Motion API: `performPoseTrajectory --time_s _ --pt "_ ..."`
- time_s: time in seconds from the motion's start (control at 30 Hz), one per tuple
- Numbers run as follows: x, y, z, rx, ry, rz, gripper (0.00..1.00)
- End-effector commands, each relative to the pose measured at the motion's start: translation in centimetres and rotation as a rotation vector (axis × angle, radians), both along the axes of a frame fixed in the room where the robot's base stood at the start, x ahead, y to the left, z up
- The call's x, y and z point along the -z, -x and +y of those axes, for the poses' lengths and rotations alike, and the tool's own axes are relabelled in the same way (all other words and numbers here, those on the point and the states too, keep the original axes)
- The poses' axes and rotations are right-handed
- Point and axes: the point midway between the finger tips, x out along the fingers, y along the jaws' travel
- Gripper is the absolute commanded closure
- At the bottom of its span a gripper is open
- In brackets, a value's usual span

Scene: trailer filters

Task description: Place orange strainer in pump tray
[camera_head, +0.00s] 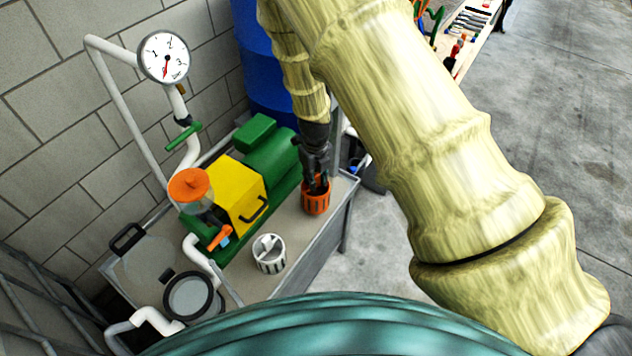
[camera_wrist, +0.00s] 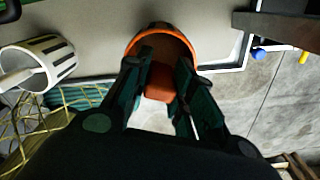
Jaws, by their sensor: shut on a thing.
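The orange strainer (camera_head: 316,198) is a slotted cup at the right end of the pump tray (camera_head: 285,287). It also shows in the wrist view (camera_wrist: 162,38), between and beyond my fingers. My gripper (camera_head: 318,182) points down into the strainer from above and is shut on a part of it, apparently the orange piece (camera_wrist: 160,80) at its middle. I cannot tell whether the strainer's base touches the tray. The fingers hide part of its inside.
A white strainer (camera_head: 269,254) stands on the tray left of the orange one. The green and yellow pump (camera_head: 235,190) with an orange-lidded bowl (camera_head: 189,185) fills the tray's back. A pressure gauge (camera_head: 163,57) and white pipes rise at left. A blue barrel (camera_head: 268,75) stands behind.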

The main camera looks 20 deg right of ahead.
Motion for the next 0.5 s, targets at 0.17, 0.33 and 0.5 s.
performPoseTrajectory --time_s 0.17,0.33,0.5 --pt "0.7 -0.6 -0.3 0.0 0.0 0.002 1.0" --pt "2.6 -0.7 -0.3 0.0 -0.001 0.001 1.0" --pt "3.6 -0.7 -0.3 0.0 0.0 0.0 1.0"
